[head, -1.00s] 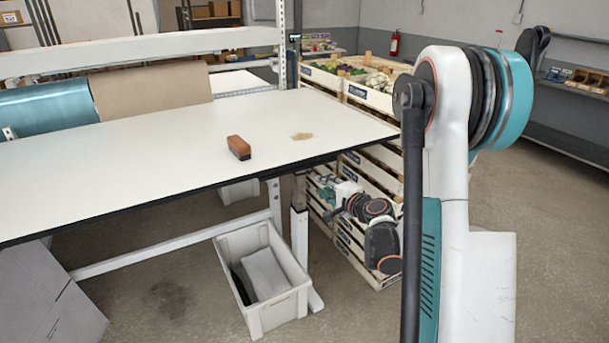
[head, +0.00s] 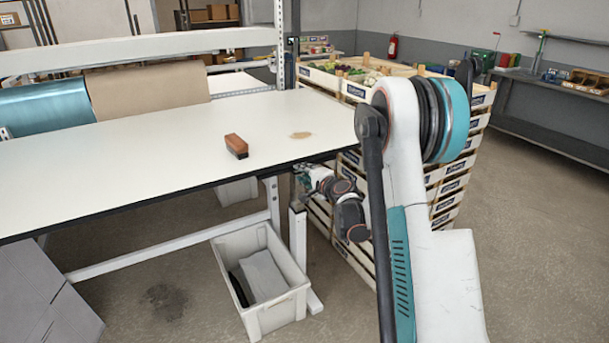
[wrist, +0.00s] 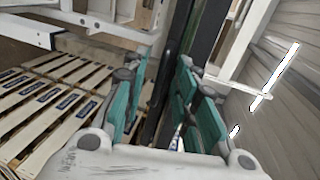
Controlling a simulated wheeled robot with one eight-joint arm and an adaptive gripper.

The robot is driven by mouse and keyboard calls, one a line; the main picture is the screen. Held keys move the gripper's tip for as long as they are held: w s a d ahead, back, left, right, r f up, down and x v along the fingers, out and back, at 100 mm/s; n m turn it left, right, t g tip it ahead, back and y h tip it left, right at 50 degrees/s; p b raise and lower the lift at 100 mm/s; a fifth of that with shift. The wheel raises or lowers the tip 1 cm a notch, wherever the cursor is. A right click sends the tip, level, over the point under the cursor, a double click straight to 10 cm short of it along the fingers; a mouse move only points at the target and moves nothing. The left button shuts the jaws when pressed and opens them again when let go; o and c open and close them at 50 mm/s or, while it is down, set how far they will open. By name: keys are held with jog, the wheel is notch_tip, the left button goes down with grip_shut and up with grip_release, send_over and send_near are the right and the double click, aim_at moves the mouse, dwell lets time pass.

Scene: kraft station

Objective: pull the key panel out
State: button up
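My gripper (head: 303,174) is just below the front edge of the white worktable (head: 110,165), near its right end. In the wrist view my gripper (wrist: 163,80) has its teal finger pads apart, with a visible gap between them. A dark upright strip (wrist: 177,45) runs through this gap; I cannot tell whether it is the table's edge or part of the key panel. No contact with the pads can be made out. I cannot clearly pick out the key panel in either view; my gripper and the table edge may hide it.
A brown brush-like block (head: 236,146) lies on the tabletop beside a tan stain. A grey bin (head: 261,280) stands on the floor below. A white table leg (head: 298,240) is close to my gripper. Stacked wooden crates (head: 450,190) stand behind my arm.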

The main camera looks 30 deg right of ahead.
grip_shut()
jog(key=f+b+v, duration=0.1)
jog(key=v, duration=0.7)
jog(key=shift+s+f, duration=0.25)
jog(key=shift+f, duration=0.1)
grip_release()
